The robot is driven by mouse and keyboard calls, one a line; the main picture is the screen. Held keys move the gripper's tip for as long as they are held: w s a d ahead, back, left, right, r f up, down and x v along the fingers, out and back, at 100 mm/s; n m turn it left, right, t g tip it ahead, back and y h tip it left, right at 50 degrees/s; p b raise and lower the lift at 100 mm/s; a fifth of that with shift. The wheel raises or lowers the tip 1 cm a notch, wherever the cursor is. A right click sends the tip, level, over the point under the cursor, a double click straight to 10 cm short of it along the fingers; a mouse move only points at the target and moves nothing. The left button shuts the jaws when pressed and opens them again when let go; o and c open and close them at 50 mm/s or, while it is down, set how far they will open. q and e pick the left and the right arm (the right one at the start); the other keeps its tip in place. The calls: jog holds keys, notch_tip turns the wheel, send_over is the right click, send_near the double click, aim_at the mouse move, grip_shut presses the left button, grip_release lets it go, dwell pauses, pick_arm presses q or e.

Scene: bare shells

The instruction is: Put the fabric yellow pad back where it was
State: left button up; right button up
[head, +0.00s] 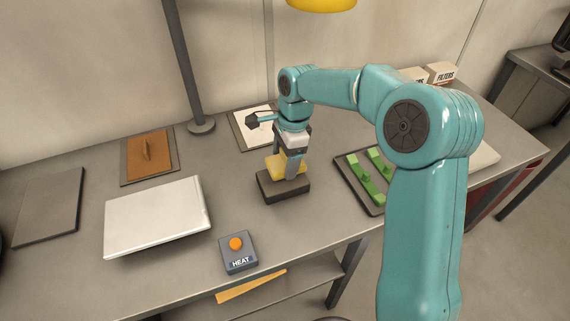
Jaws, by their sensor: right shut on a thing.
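The yellow pad (276,166) is between the fingers of my right gripper (288,171), which points down at the workbench. The pad is directly above a dark block-like base (283,188) on the bench. I cannot tell whether the pad touches that base or hangs just over it. My gripper hides part of the pad. My left gripper is not in the head view.
On the bench (215,262) are a white flat panel (157,217), an orange-brown piece on a mat (149,149), a dark mat (50,206), a HEAT button box (238,256) and a tray with green pieces (366,177). A lamp post (182,70) stands behind.

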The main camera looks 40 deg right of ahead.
jog(key=f, duration=0.2)
jog(key=shift+w+a+f, duration=0.1)
jog(key=shift+w+f, duration=0.1)
jog(key=shift+f, duration=0.15)
jog(key=shift+s, duration=0.1)
jog(key=shift+s+r, duration=0.1)
jog(key=o, duration=0.9)
jog(key=shift+w+f, duration=0.2)
jog(key=shift+o, duration=0.2)
jog(key=shift+s, duration=0.1)
jog(key=shift+r, duration=0.1)
